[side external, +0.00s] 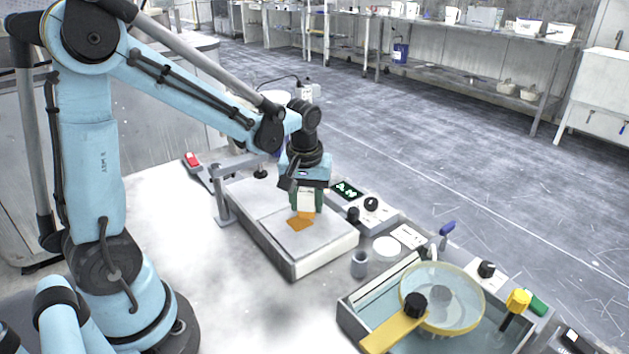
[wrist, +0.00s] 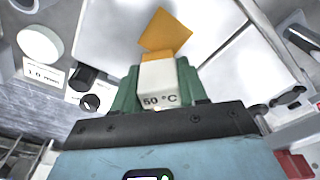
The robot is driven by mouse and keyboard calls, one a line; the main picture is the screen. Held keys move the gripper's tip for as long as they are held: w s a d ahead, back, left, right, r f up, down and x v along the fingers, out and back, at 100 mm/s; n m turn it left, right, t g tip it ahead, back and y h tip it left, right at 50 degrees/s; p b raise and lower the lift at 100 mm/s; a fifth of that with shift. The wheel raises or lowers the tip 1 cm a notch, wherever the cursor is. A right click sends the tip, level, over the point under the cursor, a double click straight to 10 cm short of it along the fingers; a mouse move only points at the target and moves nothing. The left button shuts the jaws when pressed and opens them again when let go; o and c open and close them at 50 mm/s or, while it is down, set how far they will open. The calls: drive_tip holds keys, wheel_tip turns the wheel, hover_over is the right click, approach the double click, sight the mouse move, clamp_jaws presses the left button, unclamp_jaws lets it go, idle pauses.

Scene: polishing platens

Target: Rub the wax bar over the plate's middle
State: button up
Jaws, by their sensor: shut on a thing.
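My gripper (side external: 306,200) has green fingers, which also show in the wrist view (wrist: 161,85). It is shut on the wax bar (side external: 306,203), a white block marked "50 °C" with an orange end, seen in the wrist view too (wrist: 160,78). The bar is upright, orange end down, over the pale plate (side external: 322,246), around its middle. An orange square patch (side external: 299,224) lies flat on the plate, right beside the bar's lower end; it also shows in the wrist view (wrist: 166,32). I cannot tell whether the bar touches the plate.
A control panel with a green display (side external: 347,189) and black knobs runs along the plate's right side. A white disc (side external: 387,248) and a grey cup (side external: 359,264) stand nearby. A water basin with a yellow-rimmed bowl (side external: 462,325) is at front right. A metal bracket (side external: 223,200) stands left.

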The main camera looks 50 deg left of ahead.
sight(320, 224)
drive_tip(key=s, duration=0.5)
drive_tip(key=shift+w+d, duration=0.1)
drive_tip(key=shift+w, duration=2.3)
drive_tip(key=shift+s+d+r, duration=0.1)
drive_tip(key=shift+s+d, duration=0.25)
drive_tip(key=shift+s, duration=0.4)
drive_tip(key=shift+s+d+f, duration=0.1)
drive_tip(key=shift+s+d, duration=0.25)
drive_tip(key=shift+s, duration=0.4)
drive_tip(key=shift+s+d+r, duration=0.1)
drive_tip(key=shift+s+d, duration=0.25)
drive_tip(key=shift+s, duration=0.4)
drive_tip(key=shift+w, duration=2.35)
drive_tip(key=shift+s, duration=2.3)
drive_tip(key=shift+w, duration=2.3)
drive_tip(key=shift+s+d, duration=0.35)
drive_tip(key=shift+s, duration=0.5)
drive_tip(key=shift+s+d, duration=0.4)
drive_tip(key=shift+s, duration=0.4)
drive_tip(key=shift+s+d, duration=0.35)
drive_tip(key=shift+s, duration=0.5)
drive_tip(key=shift+w, duration=2.45)
drive_tip(key=shift+s, duration=2.35)
drive_tip(key=shift+w, duration=2.4)
wheel_tip(320, 224, up, 8)
